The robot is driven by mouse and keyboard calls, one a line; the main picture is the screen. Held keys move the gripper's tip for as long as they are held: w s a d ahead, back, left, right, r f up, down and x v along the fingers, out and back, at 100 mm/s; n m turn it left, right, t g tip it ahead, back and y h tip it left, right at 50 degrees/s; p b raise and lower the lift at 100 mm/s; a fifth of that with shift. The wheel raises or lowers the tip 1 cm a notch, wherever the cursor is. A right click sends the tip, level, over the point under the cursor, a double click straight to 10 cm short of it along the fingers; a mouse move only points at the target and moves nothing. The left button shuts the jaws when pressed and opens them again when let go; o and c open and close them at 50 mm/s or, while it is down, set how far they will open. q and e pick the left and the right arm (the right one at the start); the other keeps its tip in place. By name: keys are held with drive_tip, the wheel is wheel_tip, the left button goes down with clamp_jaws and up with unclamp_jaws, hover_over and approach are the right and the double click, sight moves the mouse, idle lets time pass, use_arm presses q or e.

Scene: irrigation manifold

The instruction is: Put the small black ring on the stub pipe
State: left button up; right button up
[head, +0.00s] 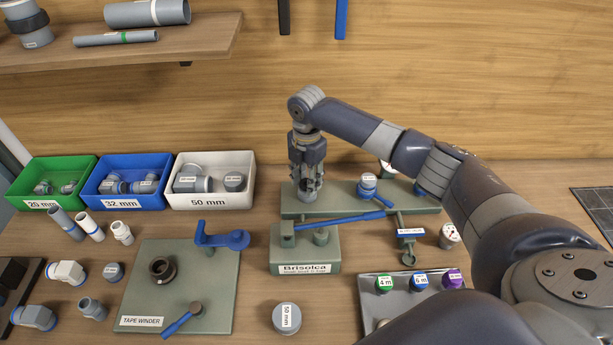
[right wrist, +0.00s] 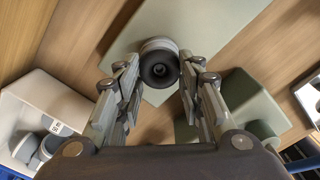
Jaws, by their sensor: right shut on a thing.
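My right gripper (head: 308,192) points straight down over the left end of the long green plate (head: 345,200). In the right wrist view its fingers (right wrist: 158,78) are shut on the small black ring (right wrist: 158,70), which shows as a dark round thing with a hole. A grey round pipe end, which looks like the stub pipe (right wrist: 157,44), shows right behind the ring, on the green plate. I cannot tell whether the ring sits on the pipe or just above it. In the head view the fingers hide both. My left gripper is not in view.
The Brisolca block (head: 305,255) with its blue lever stands just in front of the gripper. A white 50 mm bin (head: 210,201) is to the left. A tape winder board (head: 150,300) with a dark ring-shaped part (head: 162,268) lies front left. A grey tray (head: 415,300) holds coloured caps.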

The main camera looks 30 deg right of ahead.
drive_tip(key=shift+f, duration=0.1)
drive_tip(key=shift+o, duration=1.4)
drive_tip(key=o, duration=0.4)
drive_tip(key=shift+o, duration=0.2)
wheel_tip(320, 180, up, 12)
drive_tip(key=b, duration=0.2)
